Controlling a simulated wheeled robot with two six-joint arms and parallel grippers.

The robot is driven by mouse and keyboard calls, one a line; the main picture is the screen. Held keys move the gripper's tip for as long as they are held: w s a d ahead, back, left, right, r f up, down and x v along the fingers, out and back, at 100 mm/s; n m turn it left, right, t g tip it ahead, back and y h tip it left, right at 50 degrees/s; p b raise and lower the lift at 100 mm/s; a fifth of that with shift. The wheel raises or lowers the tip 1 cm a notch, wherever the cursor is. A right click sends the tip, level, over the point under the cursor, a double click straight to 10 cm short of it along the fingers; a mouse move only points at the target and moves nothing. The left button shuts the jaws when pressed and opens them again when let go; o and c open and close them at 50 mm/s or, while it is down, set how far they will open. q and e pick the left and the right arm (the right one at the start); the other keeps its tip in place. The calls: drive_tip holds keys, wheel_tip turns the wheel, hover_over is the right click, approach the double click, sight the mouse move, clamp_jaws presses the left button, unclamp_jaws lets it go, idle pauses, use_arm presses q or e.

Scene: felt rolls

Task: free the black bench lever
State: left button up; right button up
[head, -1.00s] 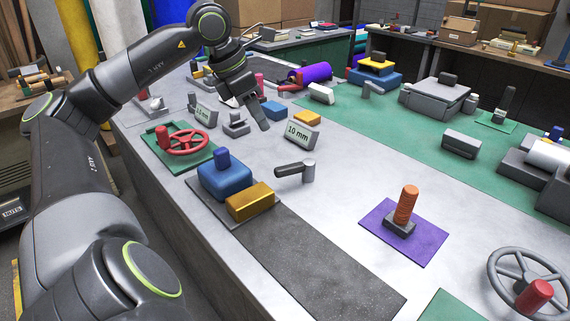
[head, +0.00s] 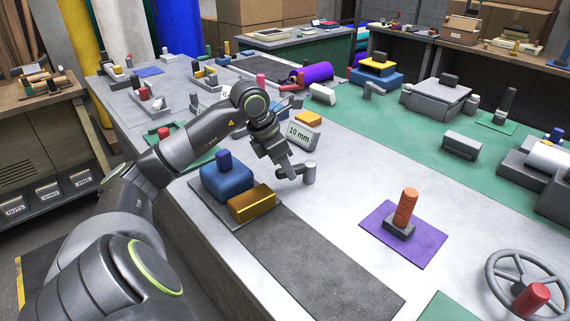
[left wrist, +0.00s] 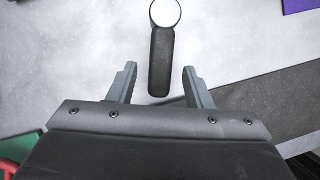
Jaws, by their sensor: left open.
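The bench lever has a grey round post (head: 309,173) on the pale bench top. In the left wrist view its black handle (left wrist: 161,62) runs from the round post top down between my fingers. My left gripper (head: 289,172) is open, just left of the post in the head view, and hides most of the handle there. In the left wrist view the gripper's two fingers (left wrist: 160,68) stand on either side of the handle's free end, with a gap on both sides. Whether the fingers are level with the handle or above it, I cannot tell. My right gripper is not in view.
A blue block (head: 226,184) and a yellow block (head: 252,203) stand left of the lever. A "10 mm" block (head: 299,134) is behind it. An orange ribbed handle (head: 405,207) stands on a purple mat (head: 419,247) to the right. Bare bench lies between.

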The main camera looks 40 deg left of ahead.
use_arm(q)
drive_tip(key=shift+w+f, duration=0.1)
drive_tip(key=shift+f, duration=0.25)
drive_tip(key=shift+c, duration=0.2)
clamp_jaws()
